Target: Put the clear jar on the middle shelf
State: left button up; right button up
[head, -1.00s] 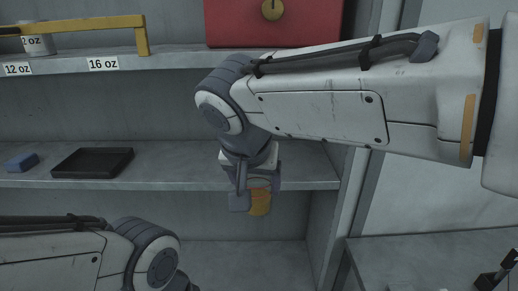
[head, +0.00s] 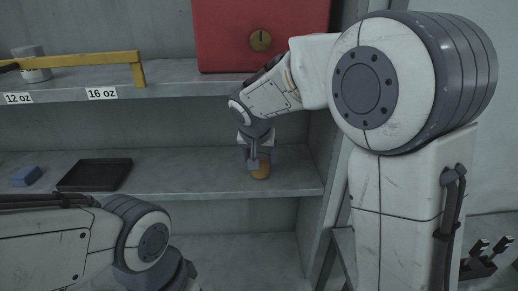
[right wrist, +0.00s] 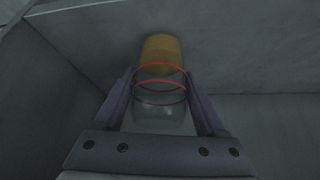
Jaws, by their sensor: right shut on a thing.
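The clear jar (right wrist: 160,95) has red rings around it and an amber part at its far end in the right wrist view. My right gripper (right wrist: 160,88) is shut on it, with one finger on each side. In the head view, my right gripper (head: 257,156) points down over the right part of the middle shelf (head: 210,172). The jar's amber part (head: 261,171) shows below the fingers; I cannot tell if it touches the shelf. My left arm is at the lower left; its gripper is not in view.
A black tray (head: 95,175) and a blue block (head: 26,176) lie on the left of the middle shelf. The shelf between tray and jar is clear. Above are a red box (head: 225,35), a yellow bar (head: 75,61) and a can (head: 33,65).

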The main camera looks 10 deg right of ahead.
jog(key=shift+s, duration=0.1)
jog(key=shift+f, duration=0.1)
jog(key=shift+f+b, duration=0.15)
jog(key=shift+b, duration=0.15)
jog(key=o, duration=1.5)
jog(key=shift+c, duration=0.2)
